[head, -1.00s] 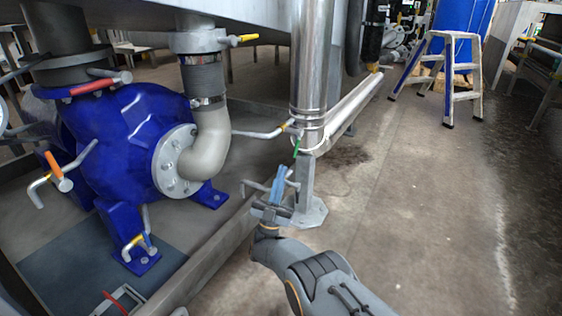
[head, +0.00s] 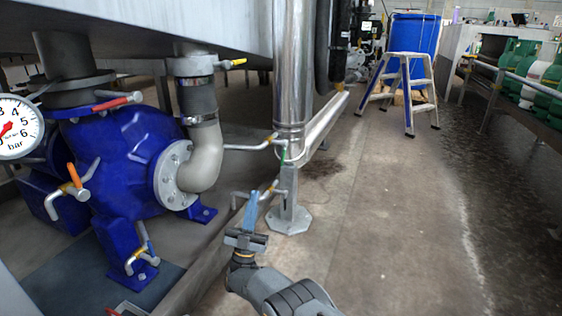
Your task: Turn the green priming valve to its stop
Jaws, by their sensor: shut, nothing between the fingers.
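The green priming valve shows as a thin green lever (head: 282,155) on the pipework at the foot of the shiny vertical pipe, just above a grey post. It hangs about upright. My gripper (head: 250,212) is below and to the left of the green lever in the picture, apart from it. Its blue fingers are closed together, point upward and hold nothing. A thin pipe with a yellow-collared fitting lies close behind the fingertips; I cannot tell whether they touch it.
A blue pump (head: 125,160) with orange and red valve levers stands at left. A pressure gauge (head: 18,128) is at the left edge. The grey post (head: 288,212) stands on the floor beside my gripper. A step stool (head: 405,85) is farther back; the floor at right is clear.

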